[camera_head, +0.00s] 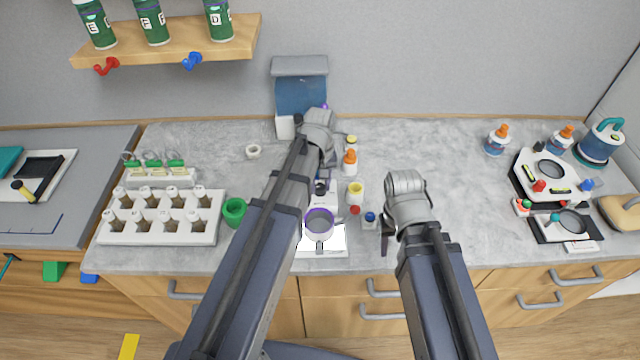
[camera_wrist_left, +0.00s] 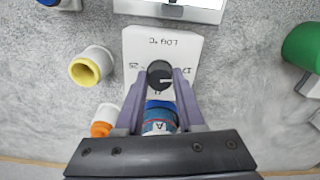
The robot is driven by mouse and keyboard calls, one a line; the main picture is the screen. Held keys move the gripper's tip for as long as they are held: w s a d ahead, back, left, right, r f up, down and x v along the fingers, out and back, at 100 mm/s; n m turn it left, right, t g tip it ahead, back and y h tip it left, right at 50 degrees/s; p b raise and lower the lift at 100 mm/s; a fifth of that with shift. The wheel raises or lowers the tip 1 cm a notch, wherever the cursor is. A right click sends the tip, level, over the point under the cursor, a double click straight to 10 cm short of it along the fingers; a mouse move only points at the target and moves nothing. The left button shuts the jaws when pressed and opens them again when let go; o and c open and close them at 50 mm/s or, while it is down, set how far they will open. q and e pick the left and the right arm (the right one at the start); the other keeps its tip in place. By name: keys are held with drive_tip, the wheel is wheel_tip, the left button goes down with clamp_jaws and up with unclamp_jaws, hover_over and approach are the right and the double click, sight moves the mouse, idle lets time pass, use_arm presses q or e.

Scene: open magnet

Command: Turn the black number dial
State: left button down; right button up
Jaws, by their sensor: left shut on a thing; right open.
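The black number dial (camera_wrist_left: 159,75) sits on a white box marked LOG °C in the left wrist view, with numbers printed around it. My left gripper (camera_wrist_left: 161,82) has one purple finger on each side of the dial and is shut on it. The fingers cover the dial's sides; a pale line shows on its face. In the head view, my left arm hides much of the box (camera_head: 330,200), and the left fingertips cannot be made out. My right gripper (camera_head: 386,238) is open and empty, to the right of the box by the counter's front edge.
A yellow-topped jar (camera_head: 356,193) and an orange-capped bottle (camera_head: 350,162) stand close to the right. A green cup (camera_head: 234,211) and white rack (camera_head: 160,232) are left.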

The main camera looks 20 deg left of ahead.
sight(320, 186)
idle(0.3)
use_arm(q)
drive_tip(key=c, duration=0.5)
unclamp_jaws()
wheel_tip(320, 186, up, 8)
drive_tip(key=p, duration=0.8)
drive_tip(key=shift+f, duration=0.1)
use_arm(e)
wheel_tip(320, 186, up, 8)
drive_tip(key=shift+f, duration=0.1)
